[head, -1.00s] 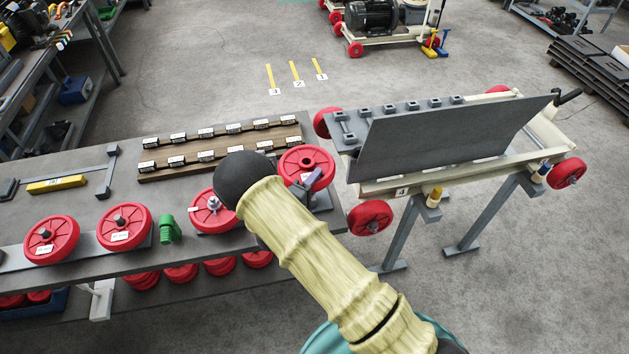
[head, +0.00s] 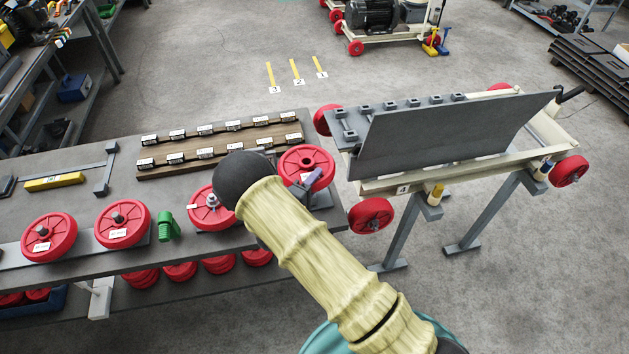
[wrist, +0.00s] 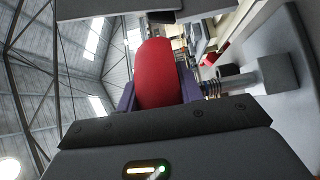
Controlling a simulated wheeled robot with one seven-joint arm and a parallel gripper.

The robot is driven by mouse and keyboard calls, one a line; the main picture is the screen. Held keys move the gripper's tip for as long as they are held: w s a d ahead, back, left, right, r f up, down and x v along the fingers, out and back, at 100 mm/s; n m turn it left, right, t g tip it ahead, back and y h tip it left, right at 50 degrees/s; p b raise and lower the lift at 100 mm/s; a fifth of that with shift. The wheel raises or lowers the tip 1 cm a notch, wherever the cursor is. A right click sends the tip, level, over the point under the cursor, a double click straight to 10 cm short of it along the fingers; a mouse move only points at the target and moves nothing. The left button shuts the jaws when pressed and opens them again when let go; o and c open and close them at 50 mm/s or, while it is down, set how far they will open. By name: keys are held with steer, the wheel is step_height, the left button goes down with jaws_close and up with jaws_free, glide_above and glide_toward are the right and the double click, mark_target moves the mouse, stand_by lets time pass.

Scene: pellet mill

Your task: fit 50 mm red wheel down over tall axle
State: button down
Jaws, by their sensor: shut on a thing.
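A red wheel (head: 306,160) is at the right end of the bench in the head view, with its face and hub showing. My gripper (head: 312,184), with purple fingers, is shut on this wheel at its near rim; my arm hides part of the jaws. In the wrist view the wheel (wrist: 156,75) shows edge-on between the fingers. A grey axle with a threaded part (wrist: 213,88) stands out from a block (wrist: 283,73) on the bench side of the wheel. The wheel and a finger hide the axle's end, so I cannot tell whether it is in the bore.
Other red wheels (head: 49,237) (head: 122,224) (head: 209,208) sit along the bench front. A green part (head: 168,226) lies between two of them. A wooden rack (head: 222,148) of dark pieces is behind. A cart (head: 455,168) on stands is to the right, close to the bench end.

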steer(key=shift+s+d+r, duration=0.1)
steer(key=shift+r, duration=0.1)
steer(key=shift+f, duration=0.15)
steer(key=shift+f+b, duration=0.45)
steer(key=shift+b, duration=0.1)
steer(key=shift+f, duration=0.15)
steer(key=shift+f+b, duration=0.25)
steer(key=shift+b, duration=0.05)
stand_by(0.6)
steer(key=shift+f+b, duration=0.6)
steer(key=shift+f, duration=0.15)
steer(key=shift+f, duration=0.2)
